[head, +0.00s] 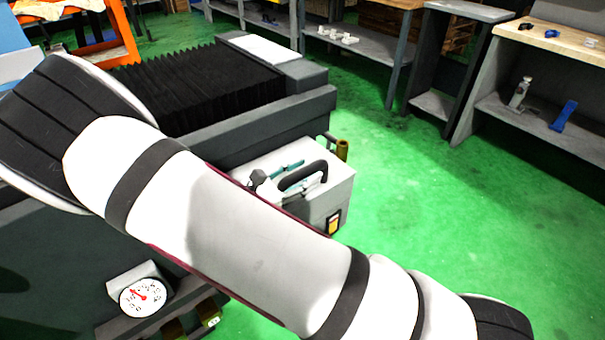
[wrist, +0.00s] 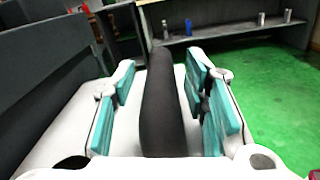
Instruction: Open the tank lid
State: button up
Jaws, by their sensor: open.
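The tank is a pale grey box (head: 338,193) beside the machine, seen past my arm in the head view. Its lid (wrist: 60,130) is shut, as far as I can see, and carries a black arched handle (head: 303,175). In the wrist view the handle (wrist: 160,115) runs lengthwise between the teal pads of my gripper (wrist: 161,82). My gripper is open, with one finger on each side of the handle and a visible gap on both sides. In the head view my arm hides part of the gripper and of the tank.
A dark machine with black bellows (head: 200,85) stands beside the tank. A round dial gauge (head: 145,297) is on its front. Shelves and workbenches (head: 540,110) line the back. The green floor (head: 450,210) right of the tank is clear.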

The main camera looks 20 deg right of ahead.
jog(key=shift+d, duration=0.1)
grip_shut()
jog(key=shift+r, duration=0.1)
